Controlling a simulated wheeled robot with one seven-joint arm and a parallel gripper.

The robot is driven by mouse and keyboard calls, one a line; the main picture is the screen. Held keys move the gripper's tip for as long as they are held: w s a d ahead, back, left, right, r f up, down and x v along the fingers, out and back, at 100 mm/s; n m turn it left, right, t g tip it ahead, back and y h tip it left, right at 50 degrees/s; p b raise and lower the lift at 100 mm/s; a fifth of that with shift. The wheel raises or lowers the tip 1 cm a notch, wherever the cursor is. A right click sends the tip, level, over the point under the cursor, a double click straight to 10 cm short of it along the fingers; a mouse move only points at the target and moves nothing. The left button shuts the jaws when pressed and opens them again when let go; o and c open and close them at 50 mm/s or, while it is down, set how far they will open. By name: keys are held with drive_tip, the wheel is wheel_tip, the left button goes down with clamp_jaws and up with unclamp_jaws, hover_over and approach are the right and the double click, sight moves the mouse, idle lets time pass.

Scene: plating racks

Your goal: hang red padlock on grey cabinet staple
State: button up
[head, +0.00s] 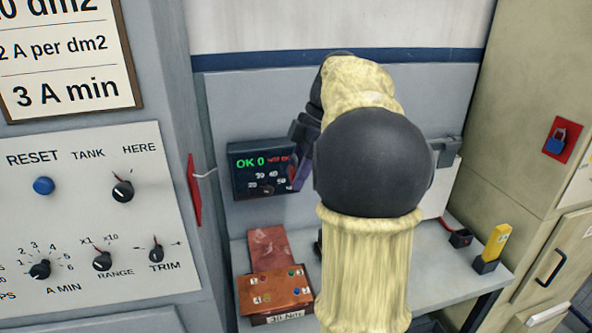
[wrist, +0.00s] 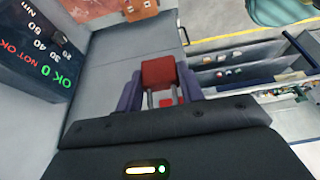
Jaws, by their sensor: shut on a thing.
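The red padlock (wrist: 158,71) is between the purple fingers of my gripper (wrist: 158,86) in the wrist view. The gripper is shut on it, and its pale shackle shows on the side toward the palm. The grey cabinet (head: 180,110) stands at left. Its side has a red plate (head: 194,190) with a thin pale staple (head: 205,173) sticking out to the right. The gripper is right of the staple, apart from it.
A dark display box (head: 245,182) is on the back panel. A bench holds a copper-coloured box (head: 275,290) and a yellow item (head: 498,240). A beige cabinet at right has a red plate with a blue padlock (head: 556,140). My arm blocks the middle of the head view.

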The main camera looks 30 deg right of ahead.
drive_tip(key=shift+s+d+f, duration=0.1)
drive_tip(key=shift+d+f, duration=0.1)
drive_tip(key=shift+d, duration=0.2)
drive_tip(key=shift+d+r, duration=0.1)
idle(0.6)
drive_tip(key=d, duration=0.1)
drive_tip(key=p, duration=0.1)
drive_tip(key=s+d, duration=0.1)
drive_tip(key=shift+d+r+p, duration=0.3)
drive_tip(key=shift+d, duration=0.15)
idle(0.6)
drive_tip(key=d, duration=0.1)
drive_tip(key=s+d+p, duration=0.1)
drive_tip(key=d, duration=0.1)
drive_tip(key=shift+s+d, duration=0.1)
drive_tip(key=shift+d, duration=0.2)
idle(0.9)
